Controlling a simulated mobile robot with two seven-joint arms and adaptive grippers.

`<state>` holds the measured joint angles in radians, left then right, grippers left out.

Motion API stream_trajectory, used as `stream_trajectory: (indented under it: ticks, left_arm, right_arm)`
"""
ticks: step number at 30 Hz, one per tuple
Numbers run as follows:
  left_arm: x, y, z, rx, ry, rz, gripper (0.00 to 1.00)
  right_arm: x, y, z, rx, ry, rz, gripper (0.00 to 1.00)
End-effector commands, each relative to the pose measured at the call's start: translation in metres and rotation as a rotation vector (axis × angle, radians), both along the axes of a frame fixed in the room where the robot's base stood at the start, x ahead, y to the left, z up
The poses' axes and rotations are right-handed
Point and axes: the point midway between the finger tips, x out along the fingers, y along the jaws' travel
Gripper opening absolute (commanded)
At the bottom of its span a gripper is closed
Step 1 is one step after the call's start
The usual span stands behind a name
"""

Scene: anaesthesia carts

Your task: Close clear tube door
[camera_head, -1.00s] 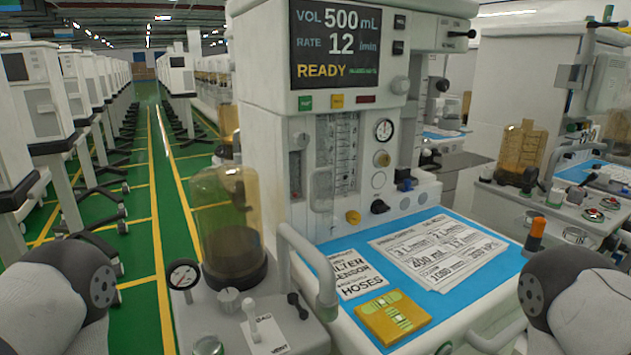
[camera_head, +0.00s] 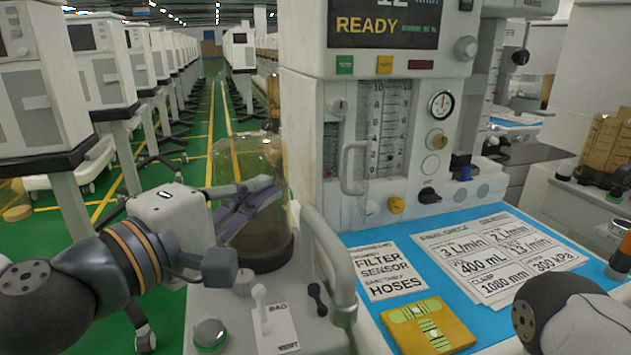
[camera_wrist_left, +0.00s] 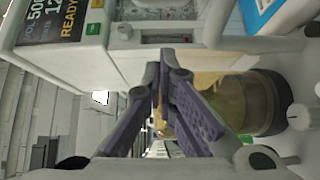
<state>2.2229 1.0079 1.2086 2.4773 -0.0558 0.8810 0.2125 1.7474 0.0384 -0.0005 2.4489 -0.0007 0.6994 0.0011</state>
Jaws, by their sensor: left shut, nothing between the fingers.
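The clear tube door (camera_head: 381,150) is a see-through panel in front of the flow tubes on the white anaesthesia machine (camera_head: 305,130), below its screen. A pale curved handle (camera_head: 346,168) stands out at its left side. I cannot tell how far the door stands open. My left gripper (camera_head: 272,186) is shut and empty, left of the door and apart from it, in front of the amber canister (camera_head: 250,160) in the head view. In the left wrist view its purple fingers (camera_wrist_left: 164,72) meet beside the machine's side. My right gripper is out of view; only part of the right arm shows.
A grey rail (camera_head: 325,255) rises between my left gripper and the blue worktop (camera_head: 440,235). Printed sheets (camera_head: 470,260) and a yellow card (camera_head: 430,322) lie on the worktop. A toggle switch (camera_head: 262,305) stands in front.

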Motion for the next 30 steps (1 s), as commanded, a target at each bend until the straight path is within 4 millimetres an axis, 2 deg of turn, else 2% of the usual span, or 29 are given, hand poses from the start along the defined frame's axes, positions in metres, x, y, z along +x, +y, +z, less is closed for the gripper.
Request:
stream_trajectory:
  ticks: [1,3,6,11,15,18,30]
  left_arm:
    - [0.007,-0.003,-0.015,-0.001,0.016,-0.002,0.0]
    - [0.012,-0.008,-0.013,0.0,0.01,-0.004,0.0]
    - [0.028,-0.02,-0.003,0.002,0.002,-0.003,0.0]
    - [0.054,-0.039,0.0,0.001,-0.003,-0.005,0.0]
    - [0.057,-0.061,0.001,0.001,-0.005,-0.004,0.0]
    - [0.059,-0.07,0.001,0.001,-0.004,-0.004,0.0]
    - [0.06,-0.073,0.0,0.001,-0.004,-0.002,0.0]
  right_arm:
    - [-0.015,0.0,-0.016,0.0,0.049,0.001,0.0]
    - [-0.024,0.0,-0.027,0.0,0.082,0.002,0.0]
    - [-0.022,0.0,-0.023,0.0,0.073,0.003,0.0]
    - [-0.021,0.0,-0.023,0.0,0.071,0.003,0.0]
    - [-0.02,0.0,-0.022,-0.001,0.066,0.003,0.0]
    - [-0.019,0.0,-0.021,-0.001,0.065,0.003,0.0]
    - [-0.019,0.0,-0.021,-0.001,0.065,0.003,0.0]
